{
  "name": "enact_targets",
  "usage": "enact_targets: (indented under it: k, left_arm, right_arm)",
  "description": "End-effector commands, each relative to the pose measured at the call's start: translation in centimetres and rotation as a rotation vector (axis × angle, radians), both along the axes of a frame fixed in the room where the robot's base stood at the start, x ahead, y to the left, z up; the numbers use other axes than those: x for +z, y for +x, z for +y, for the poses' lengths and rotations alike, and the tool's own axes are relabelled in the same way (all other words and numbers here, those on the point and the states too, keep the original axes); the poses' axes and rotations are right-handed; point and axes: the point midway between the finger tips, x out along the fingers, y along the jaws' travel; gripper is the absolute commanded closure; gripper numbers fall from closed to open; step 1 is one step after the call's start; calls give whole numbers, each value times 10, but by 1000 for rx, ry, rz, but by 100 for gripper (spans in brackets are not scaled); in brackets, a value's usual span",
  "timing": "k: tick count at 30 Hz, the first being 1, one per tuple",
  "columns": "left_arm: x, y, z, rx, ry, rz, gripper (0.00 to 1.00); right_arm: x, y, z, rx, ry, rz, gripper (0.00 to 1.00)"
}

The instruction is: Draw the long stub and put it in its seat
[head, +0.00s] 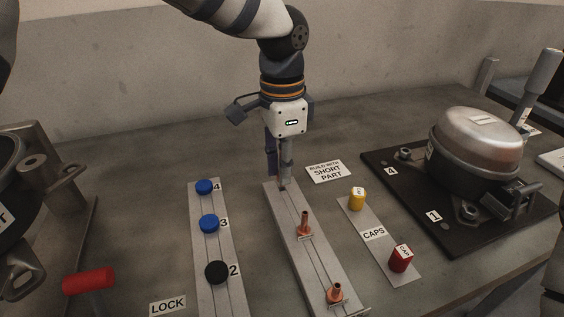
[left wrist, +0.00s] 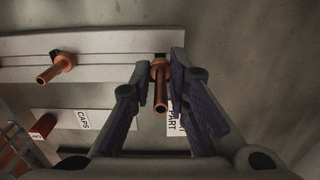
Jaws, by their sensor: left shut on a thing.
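My left gripper (head: 279,179) points down at the far end of a grey slotted rail (head: 288,212). In the left wrist view its fingers (left wrist: 160,66) are shut on a copper stub (left wrist: 160,92) at the rail's end. In the head view the fingers hide this stub. I cannot tell whether it has left its slot. Two more copper stubs stand upright in the rail, a middle one (head: 304,225) and a near one (head: 335,292); one of them shows in the left wrist view (left wrist: 62,62). My right gripper is not in view.
A card (head: 328,171) reads "BUILD WITH SHORT PART". A caps strip (head: 374,234) holds a yellow cap (head: 357,198) and a red cap (head: 401,258). A strip with blue and black knobs (head: 217,272) lies left. A compressor (head: 478,148) stands on a black pallet (head: 425,222) at right.

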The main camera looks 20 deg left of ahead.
Motion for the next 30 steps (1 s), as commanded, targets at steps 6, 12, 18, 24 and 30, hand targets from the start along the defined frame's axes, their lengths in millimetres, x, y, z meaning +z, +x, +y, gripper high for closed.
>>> enact_targets:
  k: [6, 12, 18, 24, 30]
  left_arm:
    - [-6, 0, 0, 0, 1, 2, 100]
    - [-11, 0, 0, 0, 0, 1, 100]
    - [-16, 0, 0, 0, 1, 2, 100]
    - [-20, 0, 0, 0, 1, 1, 80]
    - [-20, 0, 0, 0, 1, 1, 61]
  right_arm:
    - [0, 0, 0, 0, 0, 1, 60]
    - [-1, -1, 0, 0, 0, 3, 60]
    - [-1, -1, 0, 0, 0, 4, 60]
    - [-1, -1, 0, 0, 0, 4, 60]
    - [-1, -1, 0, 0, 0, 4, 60]
